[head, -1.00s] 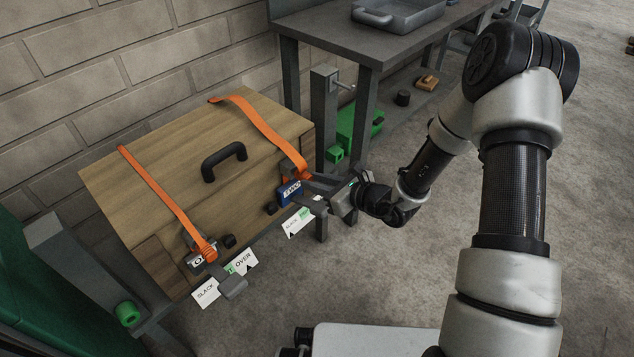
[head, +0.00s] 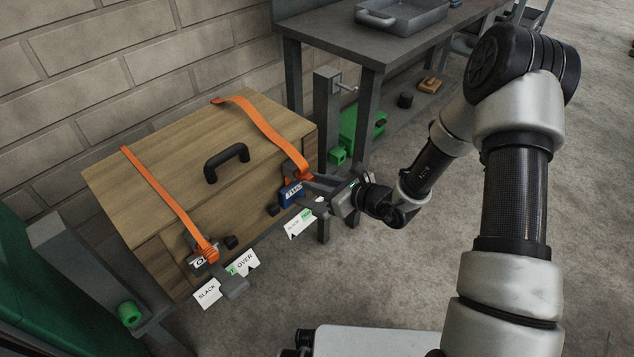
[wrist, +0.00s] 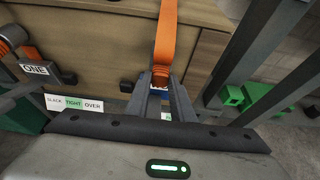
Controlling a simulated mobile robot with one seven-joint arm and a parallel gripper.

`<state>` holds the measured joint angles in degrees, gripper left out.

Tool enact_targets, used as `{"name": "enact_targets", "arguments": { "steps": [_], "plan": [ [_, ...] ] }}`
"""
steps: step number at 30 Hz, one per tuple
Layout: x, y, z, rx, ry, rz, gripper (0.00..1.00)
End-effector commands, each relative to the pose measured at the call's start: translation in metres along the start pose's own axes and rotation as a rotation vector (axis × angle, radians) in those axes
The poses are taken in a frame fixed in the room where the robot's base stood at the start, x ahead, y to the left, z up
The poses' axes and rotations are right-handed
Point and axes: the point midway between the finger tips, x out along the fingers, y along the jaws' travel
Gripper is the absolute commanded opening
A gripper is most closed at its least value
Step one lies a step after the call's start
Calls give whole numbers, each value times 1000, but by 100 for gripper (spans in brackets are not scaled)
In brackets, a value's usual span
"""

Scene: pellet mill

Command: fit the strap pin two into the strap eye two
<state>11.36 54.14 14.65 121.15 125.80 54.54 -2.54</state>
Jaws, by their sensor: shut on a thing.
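An orange strap (head: 262,134) runs over the wooden box (head: 140,170) and down to a blue block marked TWO (head: 291,194) on its front. My gripper (head: 312,184) is at the strap's lower end, beside the blue block. In the wrist view my gripper (wrist: 162,84) is shut on the strap's end, where strap pin two would be; the pin itself is mostly hidden between the fingers. Blue shows just past the fingertips. Strap eye two cannot be made out clearly, and I cannot tell whether the pin is in it.
A second orange strap (head: 166,200) ends at the block marked ONE (head: 203,259), left of my gripper. A black handle (head: 226,162) sticks up from the box. A grey bench (head: 410,36) stands behind, and a grey post (head: 327,115) is close behind my gripper.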

Motion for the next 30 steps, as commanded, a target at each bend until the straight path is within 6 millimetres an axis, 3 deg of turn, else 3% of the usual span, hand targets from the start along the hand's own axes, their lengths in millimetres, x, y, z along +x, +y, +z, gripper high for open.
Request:
{"name": "enact_targets", "arguments": {
  "steps": [10, 11, 14, 20, 24, 30],
  "plan": [
    [0, 0, 1, 0, -1, 0, 0],
    [0, 0, 1, 0, -1, 0, 26],
    [0, 0, 1, 0, -1, 0, 43],
    [0, 0, 0, 0, -1, 0, 43],
    [0, 0, 0, 0, 1, 0, 62],
    [0, 0, 0, 0, 0, 0, 62]
  ]
}}
